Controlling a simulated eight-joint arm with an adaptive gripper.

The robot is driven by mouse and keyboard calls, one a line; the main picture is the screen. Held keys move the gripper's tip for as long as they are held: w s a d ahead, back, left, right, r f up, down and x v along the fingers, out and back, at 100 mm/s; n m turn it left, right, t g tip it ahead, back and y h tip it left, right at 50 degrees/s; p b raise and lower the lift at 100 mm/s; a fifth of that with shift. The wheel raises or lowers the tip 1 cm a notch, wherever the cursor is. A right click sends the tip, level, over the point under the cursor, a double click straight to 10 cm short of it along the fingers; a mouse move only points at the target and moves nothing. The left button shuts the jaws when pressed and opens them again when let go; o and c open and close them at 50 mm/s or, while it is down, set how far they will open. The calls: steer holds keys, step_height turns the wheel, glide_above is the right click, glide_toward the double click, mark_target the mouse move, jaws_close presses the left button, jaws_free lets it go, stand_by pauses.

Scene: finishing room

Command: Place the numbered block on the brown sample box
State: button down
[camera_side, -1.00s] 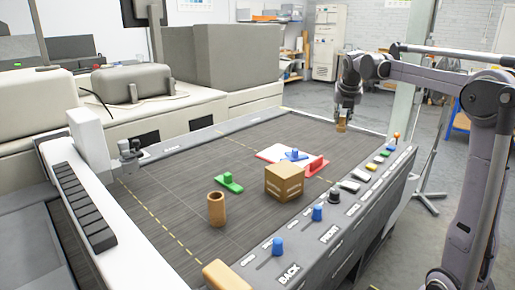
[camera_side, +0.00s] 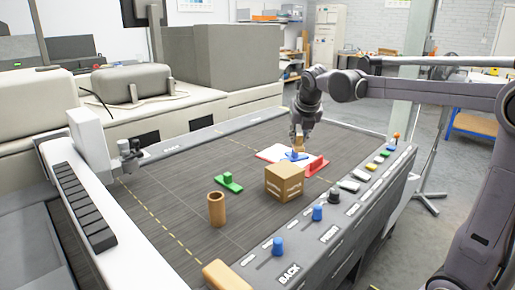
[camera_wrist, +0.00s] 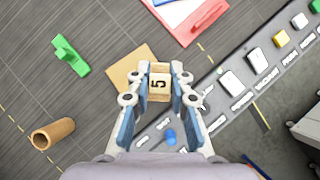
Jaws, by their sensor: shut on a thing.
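The numbered block (camera_wrist: 159,85) is a small pale wooden cube with a black 5 on its face in the wrist view. My gripper (camera_wrist: 159,88) is shut on it, with a finger on each side. In the side view my gripper (camera_side: 299,138) holds the block (camera_side: 299,146) in the air, in front of the clipboard in the picture. The brown sample box (camera_side: 284,182) stands closed on the dark table. In the wrist view the box (camera_wrist: 124,73) lies below and slightly left of the block, partly hidden by the block and fingers.
A red-and-white clipboard (camera_side: 271,153) with a blue piece lies behind the box. A green piece (camera_side: 229,183) and a brown cylinder (camera_side: 216,209) stand to its left. A grey control rail (camera_side: 335,229) with knobs and buttons runs along the front edge.

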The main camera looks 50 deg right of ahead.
steer(key=w+a+f, duration=0.2)
steer(key=w, duration=0.1)
steer(key=shift+a+f, duration=0.15)
steer(key=shift+a, duration=0.05)
steer(key=shift+s+f, duration=0.1)
steer(key=shift+f, duration=1.85)
steer(key=shift+f, duration=0.1)
steer(key=c, duration=1.2)
jaws_free()
